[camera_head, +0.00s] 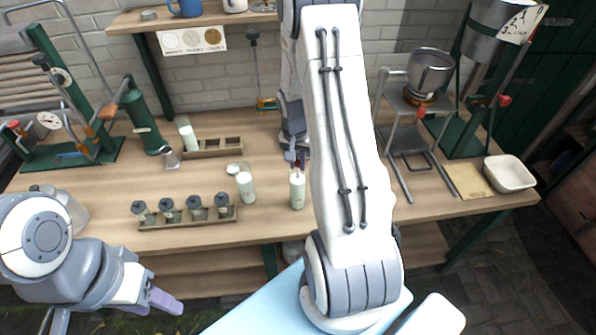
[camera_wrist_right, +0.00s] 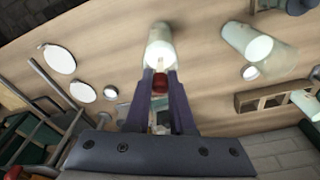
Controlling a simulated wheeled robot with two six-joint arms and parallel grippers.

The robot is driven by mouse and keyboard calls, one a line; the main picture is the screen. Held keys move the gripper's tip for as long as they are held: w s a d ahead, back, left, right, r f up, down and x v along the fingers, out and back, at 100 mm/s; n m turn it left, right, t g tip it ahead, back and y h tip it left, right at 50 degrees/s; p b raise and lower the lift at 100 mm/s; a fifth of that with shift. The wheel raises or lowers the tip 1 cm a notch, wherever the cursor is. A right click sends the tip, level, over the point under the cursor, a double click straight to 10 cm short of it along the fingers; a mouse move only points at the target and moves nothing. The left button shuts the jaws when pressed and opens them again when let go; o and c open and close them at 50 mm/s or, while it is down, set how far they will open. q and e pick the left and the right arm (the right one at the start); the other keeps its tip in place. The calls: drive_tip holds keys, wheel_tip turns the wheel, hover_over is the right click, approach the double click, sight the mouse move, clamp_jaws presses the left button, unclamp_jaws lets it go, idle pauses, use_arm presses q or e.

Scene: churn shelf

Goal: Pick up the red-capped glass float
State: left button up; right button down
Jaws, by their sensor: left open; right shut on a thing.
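The red-capped glass float shows in the right wrist view as a small red cap (camera_wrist_right: 160,84) with a pale tip, between the fingertips of my right gripper (camera_wrist_right: 160,76). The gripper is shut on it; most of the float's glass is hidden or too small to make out. In the head view my right gripper (camera_head: 297,160) is over the bench, just behind a pale green bottle (camera_head: 297,192), and its fingers are partly hidden. My left gripper (camera_head: 160,302) is open and empty in front of the bench at the lower left.
Another pale bottle (camera_head: 246,188) stands to the left, near a rack (camera_head: 190,222) of small jars. An open-slot wooden rack (camera_head: 215,148) lies behind. A metal stand (camera_head: 405,140) and a white dish (camera_head: 509,174) are at right. The bench between bottles and rear rack is mostly clear.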

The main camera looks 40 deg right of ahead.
wheel_tip(320, 180, up, 18)
drive_tip(key=b, duration=0.3)
idle(0.4)
